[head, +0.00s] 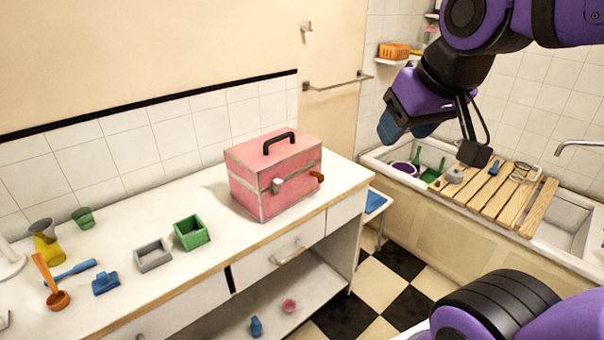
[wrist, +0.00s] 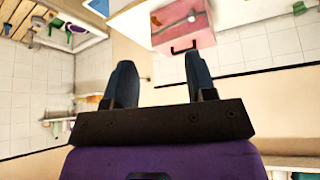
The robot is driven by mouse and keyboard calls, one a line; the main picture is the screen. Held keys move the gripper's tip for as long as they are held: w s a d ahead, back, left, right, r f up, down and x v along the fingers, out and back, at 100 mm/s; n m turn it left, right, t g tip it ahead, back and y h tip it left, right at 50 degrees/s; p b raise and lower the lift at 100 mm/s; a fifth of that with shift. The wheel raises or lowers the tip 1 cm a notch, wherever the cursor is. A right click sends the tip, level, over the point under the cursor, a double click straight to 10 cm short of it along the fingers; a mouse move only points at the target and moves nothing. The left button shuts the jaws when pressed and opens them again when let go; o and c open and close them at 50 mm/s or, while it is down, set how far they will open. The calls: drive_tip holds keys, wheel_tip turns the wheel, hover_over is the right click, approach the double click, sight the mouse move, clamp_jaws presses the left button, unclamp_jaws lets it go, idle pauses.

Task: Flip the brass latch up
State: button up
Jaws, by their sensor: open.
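A pink box (head: 266,171) with a black top handle stands on the white counter. On its front are a grey latch piece (head: 277,185) and, to the right, a brass-brown latch (head: 317,177) that sticks out sideways. My gripper (head: 405,130) is open and empty in the air, to the right of the box and well apart from it, over the gap before the basin. In the wrist view the box (wrist: 182,32) appears upside down beyond the open fingers (wrist: 160,60); the latches there are small and hard to make out.
A basin with a wooden rack (head: 500,195) stands at right. A towel bar (head: 338,82) is on the back wall.

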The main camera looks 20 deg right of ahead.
sight(323, 177)
drive_tip(key=w+d+f+n+t, duration=0.1)
drive_tip(key=w+d+f+t, duration=0.2)
drive_tip(key=w, duration=0.7)
drive_tip(key=w+d+f+t, duration=0.1)
drive_tip(key=w+d+f, duration=0.3)
drive_tip(key=w, duration=0.6)
drive_tip(key=w+d+f+n+t, duration=0.1)
drive_tip(key=w+d+f+t, duration=0.1)
drive_tip(key=w+f, duration=0.55)
drive_tip(key=w+d+f+n+t+y, duration=0.25)
drive_tip(key=w+f, duration=0.35)
drive_tip(key=f, duration=0.4)
drive_tip(key=s+f+t+y, duration=0.2)
drive_tip(key=s+f+y, duration=0.25)
drive_tip(key=f, duration=0.65)
drive_tip(key=x, duration=1.1)
drive_tip(key=shift+w+a+r, duration=0.15)
drive_tip(key=shift+w+r, duration=0.05)
drive_tip(key=shift+r, duration=0.1)
drive_tip(key=c, duration=0.9)
